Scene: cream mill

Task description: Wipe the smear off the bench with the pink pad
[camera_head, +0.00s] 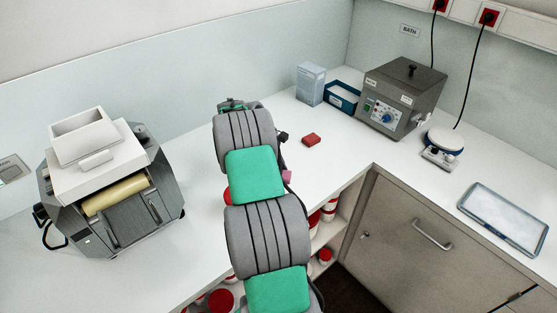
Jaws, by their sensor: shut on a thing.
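A small part of the pink pad (287,177) shows at the right edge of my arm, above the white bench (350,150). My gripper is almost wholly hidden behind my own grey and green arm, and it is shut on the pad. I cannot tell whether the pad touches the bench top. I see no smear on the bare parts of the bench; my arm covers the middle of it.
A grey roller machine (110,190) stands at left. A pale box (311,84), blue tray (341,98), bath unit (400,95) and round-plate device (443,142) stand behind. A shallow tray (503,218) lies at right.

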